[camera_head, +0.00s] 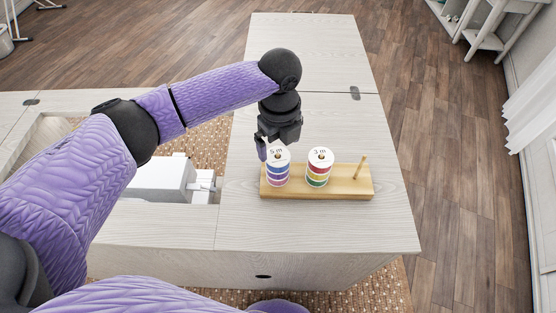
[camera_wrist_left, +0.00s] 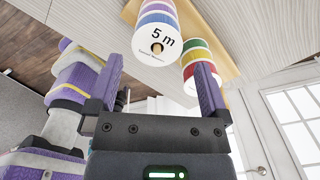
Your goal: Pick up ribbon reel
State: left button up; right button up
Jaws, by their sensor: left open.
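Two ribbon reels stand on a wooden stand (camera_head: 345,191) on the pale cabinet top. The left reel (camera_head: 278,174), marked 5 m, has purple and blue ribbon bands. The right reel (camera_head: 319,173), marked 3 m, has red, yellow and green bands. My left gripper (camera_head: 265,148) is open, just behind and above the 5 m reel. In the left wrist view the 5 m reel (camera_wrist_left: 157,45) shows ahead, between the lines of the open fingers (camera_wrist_left: 156,80); nothing is held. The 3 m reel (camera_wrist_left: 196,56) is partly behind the right finger. My right gripper is not in view.
A bare peg (camera_head: 361,167) stands at the stand's right end. A white sewing machine (camera_head: 160,182) sits in the cabinet recess on the left. The cabinet top (camera_head: 310,60) is clear behind and to the right of the stand.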

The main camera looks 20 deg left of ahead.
aim_at(278, 154)
pick_arm(q)
notch_tip(278, 154, down, 5)
jog(key=shift+s+a+r+b, duration=0.1)
jog(key=shift+s+a+b, duration=0.05)
jog(key=shift+b, duration=0.7)
jog(key=shift+r, duration=0.1)
jog(key=c, duration=1.1)
notch_tip(278, 154, up, 9)
jog(key=p, duration=0.3)
jog(key=shift+r+p, duration=0.1)
jog(key=shift+p, duration=0.3)
jog(key=shift+r, duration=0.45)
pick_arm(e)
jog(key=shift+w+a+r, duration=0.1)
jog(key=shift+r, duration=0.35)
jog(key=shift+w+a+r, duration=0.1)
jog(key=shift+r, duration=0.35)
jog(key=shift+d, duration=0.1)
